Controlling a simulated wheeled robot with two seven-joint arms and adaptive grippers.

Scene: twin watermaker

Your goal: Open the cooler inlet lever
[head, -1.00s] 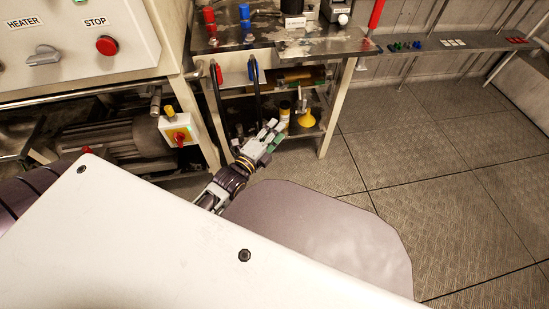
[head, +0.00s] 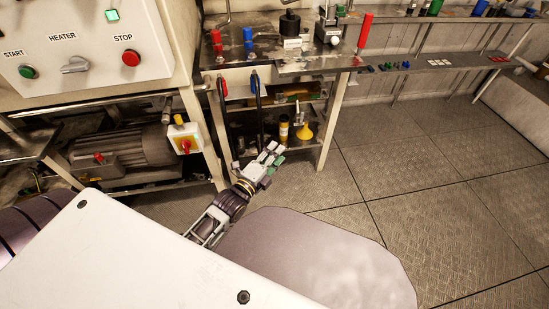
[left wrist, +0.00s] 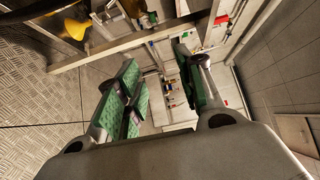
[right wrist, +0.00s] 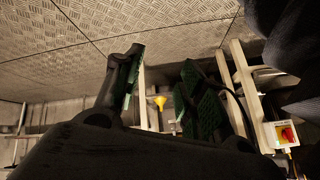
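No lever labelled as the cooler inlet can be made out in these frames. A red-tipped handle (head: 221,87) and a blue-tipped handle (head: 254,80) show at the front of the workbench; I cannot tell whether either is the lever. My left gripper (head: 270,161) is in front of the bench, below these handles and apart from them. In the left wrist view its green-padded fingers (left wrist: 160,82) stand apart with nothing between them. My right gripper is outside the head view; in the right wrist view its fingers (right wrist: 158,78) are apart and empty.
A control panel (head: 95,50) with start, heater and stop controls stands at the left, above a motor (head: 125,148). A yellow funnel (head: 304,132) sits on the bench's lower shelf. The floor (head: 430,175) at the right is clear.

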